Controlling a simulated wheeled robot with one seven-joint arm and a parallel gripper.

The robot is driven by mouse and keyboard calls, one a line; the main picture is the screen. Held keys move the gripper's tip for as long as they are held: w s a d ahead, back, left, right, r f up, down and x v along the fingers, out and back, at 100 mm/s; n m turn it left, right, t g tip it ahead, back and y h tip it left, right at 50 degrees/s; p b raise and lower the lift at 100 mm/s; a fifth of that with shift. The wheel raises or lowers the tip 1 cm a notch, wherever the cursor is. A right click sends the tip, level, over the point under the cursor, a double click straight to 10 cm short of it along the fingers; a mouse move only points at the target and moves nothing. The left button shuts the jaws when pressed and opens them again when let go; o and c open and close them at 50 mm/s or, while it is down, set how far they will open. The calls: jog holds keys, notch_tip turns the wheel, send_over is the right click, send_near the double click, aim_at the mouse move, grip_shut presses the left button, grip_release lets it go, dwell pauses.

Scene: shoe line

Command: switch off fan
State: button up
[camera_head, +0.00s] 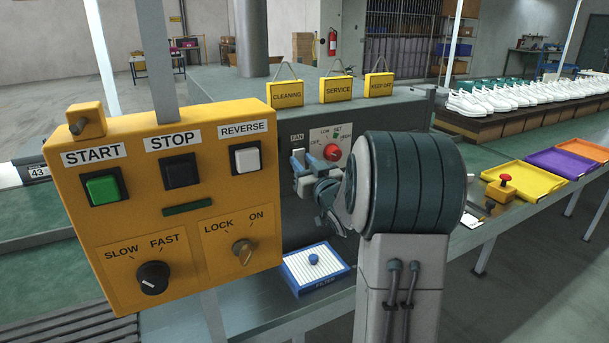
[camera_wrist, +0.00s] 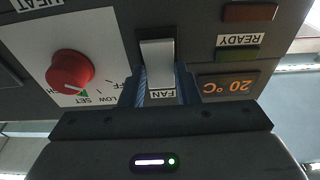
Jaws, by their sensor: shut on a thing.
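The fan switch is a pale lever (camera_wrist: 157,60) on the dark machine panel, beside a white FAN label, in the upside-down wrist view. My gripper (camera_wrist: 159,88) has its blue fingers on both sides of the lever and is shut on it. In the head view my gripper (camera_head: 305,165) is at the panel just below the FAN label (camera_head: 297,137), left of the red knob. The switch is mostly hidden there by the fingers and wrist. I cannot tell whether it is set to on or off.
A red heat knob (camera_wrist: 70,70) is close beside my fingers, and an orange 20 °C readout (camera_wrist: 228,86) is on the other side. The yellow control box (camera_head: 175,200) stands at front left. A blue-and-white filter (camera_head: 314,267) lies below the panel.

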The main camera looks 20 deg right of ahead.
jog(key=shift+f+t+b, duration=0.5)
jog(key=shift+t+b, duration=0.2)
jog(key=shift+b, duration=1.85)
jog(key=shift+r+t+b, duration=0.15)
jog(key=shift+t+b, duration=0.25)
jog(key=shift+b, duration=0.6)
jog(key=o, duration=1)
jog(key=b+v, duration=0.1)
jog(key=v, duration=1.3)
jog(key=shift+r, duration=0.1)
